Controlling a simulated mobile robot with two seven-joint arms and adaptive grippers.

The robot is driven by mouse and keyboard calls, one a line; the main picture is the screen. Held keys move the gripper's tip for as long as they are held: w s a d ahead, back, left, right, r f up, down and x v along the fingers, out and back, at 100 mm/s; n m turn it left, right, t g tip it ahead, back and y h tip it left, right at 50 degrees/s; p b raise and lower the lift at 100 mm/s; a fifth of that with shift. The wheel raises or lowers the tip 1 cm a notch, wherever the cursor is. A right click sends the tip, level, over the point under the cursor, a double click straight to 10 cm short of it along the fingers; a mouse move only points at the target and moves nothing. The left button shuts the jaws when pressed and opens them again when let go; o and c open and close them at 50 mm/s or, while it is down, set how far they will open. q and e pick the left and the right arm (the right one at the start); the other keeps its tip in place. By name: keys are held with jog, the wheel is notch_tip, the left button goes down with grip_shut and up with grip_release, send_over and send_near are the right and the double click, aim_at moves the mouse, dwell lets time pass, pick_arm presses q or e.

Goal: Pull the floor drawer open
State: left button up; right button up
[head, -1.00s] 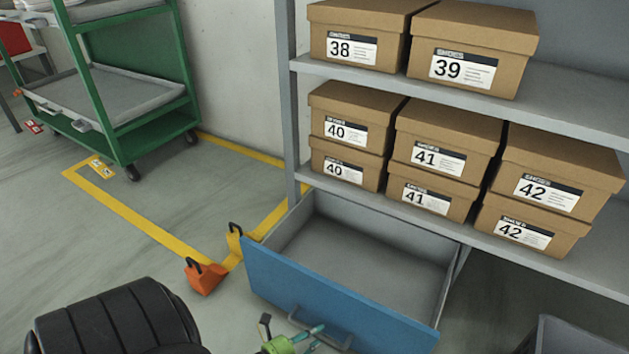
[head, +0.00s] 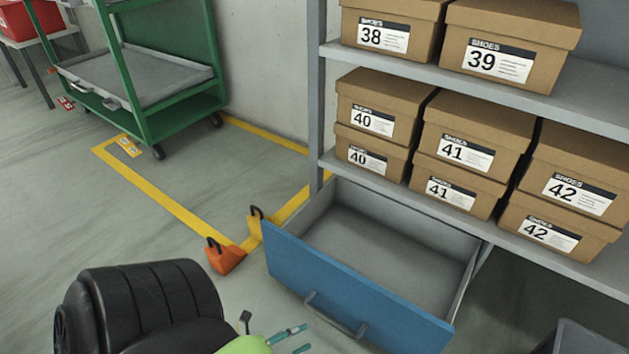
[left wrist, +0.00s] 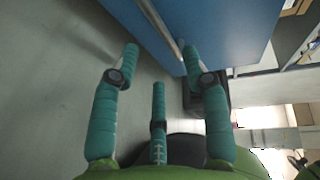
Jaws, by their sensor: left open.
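The floor drawer (head: 365,252) under the shelf stands pulled out, empty inside, with a blue front (head: 350,290) and a grey bar handle (head: 335,316). The blue front also shows in the left wrist view (left wrist: 225,30), with the handle (left wrist: 162,28) lying beyond the fingertips. My left gripper (head: 298,338) is open and empty, just in front of the handle and apart from it in the head view. Its three teal fingers show in the left wrist view (left wrist: 160,65). My right gripper is not in view.
A shelf (head: 400,55) with several labelled shoe boxes (head: 470,150) stands above the drawer. Orange (head: 224,256) and yellow (head: 255,224) hooked blocks sit beside the drawer's left corner. A green cart (head: 150,80) stands at the back left. The floor between is clear.

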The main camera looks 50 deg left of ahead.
pick_arm(q)
jog(key=shift+v, duration=1.2)
jog(key=shift+s, duration=0.1)
